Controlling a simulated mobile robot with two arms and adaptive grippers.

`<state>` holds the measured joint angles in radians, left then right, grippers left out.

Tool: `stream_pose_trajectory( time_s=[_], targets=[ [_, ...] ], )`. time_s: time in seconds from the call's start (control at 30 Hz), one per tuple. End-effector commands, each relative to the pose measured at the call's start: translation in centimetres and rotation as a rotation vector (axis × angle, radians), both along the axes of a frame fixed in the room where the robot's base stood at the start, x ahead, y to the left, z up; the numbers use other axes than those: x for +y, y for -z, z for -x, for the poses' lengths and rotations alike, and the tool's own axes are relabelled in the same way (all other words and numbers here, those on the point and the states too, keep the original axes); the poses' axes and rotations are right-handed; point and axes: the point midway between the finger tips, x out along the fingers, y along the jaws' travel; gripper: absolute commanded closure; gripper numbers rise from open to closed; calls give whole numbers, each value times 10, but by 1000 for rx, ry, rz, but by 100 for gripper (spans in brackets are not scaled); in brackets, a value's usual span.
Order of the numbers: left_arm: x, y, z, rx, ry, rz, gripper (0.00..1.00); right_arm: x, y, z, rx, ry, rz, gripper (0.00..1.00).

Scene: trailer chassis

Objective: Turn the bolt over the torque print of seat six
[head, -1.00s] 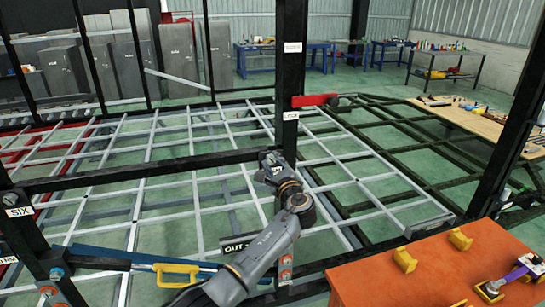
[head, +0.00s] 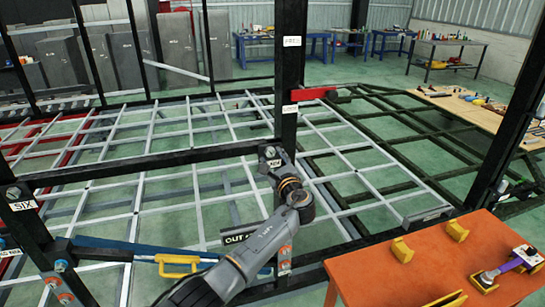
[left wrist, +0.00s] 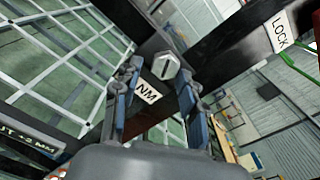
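A silver hex bolt head (left wrist: 167,66) with a slot shows in the left wrist view, on a dark beam beside a white label (left wrist: 148,92) reading NM. In the head view the bolt (head: 270,152) is small, on the black upright post. My left gripper (left wrist: 160,76) is open, its two fingers on either side of the bolt head in the picture; contact cannot be told. In the head view my left gripper (head: 274,168) is at the post. The SIX label (head: 22,205) is on the frame at the far left. My right gripper is not in view.
An orange table (head: 400,270) with yellow blocks (head: 457,232) and a purple-handled tool (head: 522,260) stands at the lower right. Black posts and beams (head: 150,160) surround my arm. A LOCK label (left wrist: 281,31) is upper right.

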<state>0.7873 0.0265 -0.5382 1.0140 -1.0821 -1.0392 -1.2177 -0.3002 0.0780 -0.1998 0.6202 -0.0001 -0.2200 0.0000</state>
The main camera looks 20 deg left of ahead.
Motion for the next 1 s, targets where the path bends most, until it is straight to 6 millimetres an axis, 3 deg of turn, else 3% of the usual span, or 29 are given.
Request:
stream_pose_trajectory(
  time_s=[0.47, 1.0],
  targets=[
    [-5, -6, 7, -12, 2, -3, 49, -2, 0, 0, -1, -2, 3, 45],
    [-61, -6, 89, -9, 1, 0, 49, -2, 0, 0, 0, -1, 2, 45]
  ],
)
